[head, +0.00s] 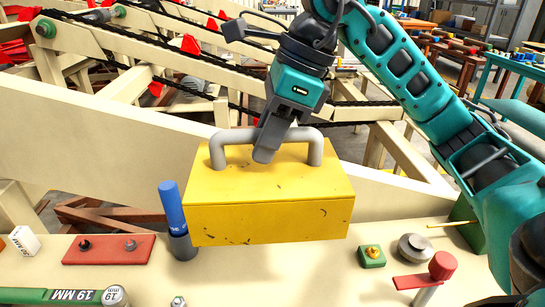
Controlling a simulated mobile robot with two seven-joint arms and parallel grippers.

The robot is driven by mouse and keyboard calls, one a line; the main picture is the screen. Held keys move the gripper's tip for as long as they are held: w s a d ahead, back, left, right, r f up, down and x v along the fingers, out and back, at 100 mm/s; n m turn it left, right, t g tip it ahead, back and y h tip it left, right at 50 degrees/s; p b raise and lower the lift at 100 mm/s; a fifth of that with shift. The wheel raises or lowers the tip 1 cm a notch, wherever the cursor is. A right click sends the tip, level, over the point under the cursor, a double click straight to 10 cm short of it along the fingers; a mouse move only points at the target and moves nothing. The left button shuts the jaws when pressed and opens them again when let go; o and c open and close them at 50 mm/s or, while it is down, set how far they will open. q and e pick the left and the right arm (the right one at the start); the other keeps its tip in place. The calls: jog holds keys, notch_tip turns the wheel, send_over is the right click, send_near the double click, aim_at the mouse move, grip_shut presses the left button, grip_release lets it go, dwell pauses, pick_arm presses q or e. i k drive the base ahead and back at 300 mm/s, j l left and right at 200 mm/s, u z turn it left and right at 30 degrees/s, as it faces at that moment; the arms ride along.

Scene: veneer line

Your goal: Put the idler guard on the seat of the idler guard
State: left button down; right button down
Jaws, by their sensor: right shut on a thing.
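The idler guard (265,211) is a yellow box with scuffed edges and a grey bar handle (264,136) on top. My right gripper (264,146) comes down from above and is shut on the handle near its middle. The guard looks level and appears to hang above the cream bench, with its front face towards me. The seat of the idler guard cannot be told for sure; the guard hides part of the bench behind and under it. My left gripper is not in view.
A blue-and-grey cylinder (172,209) stands close to the guard's left side. A red plate (108,249) with two dark knobs lies farther left. A green block (371,257), a grey round part (415,248) and a red-topped part (441,266) stand at right.

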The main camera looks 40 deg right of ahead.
aim_at(393, 257)
jog(key=k+l, duration=0.1)
jog(key=l, duration=0.2)
jog(key=k+l, duration=0.1)
jog(key=l, duration=0.25)
jog(key=k+l, duration=0.15)
jog(key=l, duration=0.15)
jog(key=k+l, duration=0.1)
jog(key=l, duration=0.2)
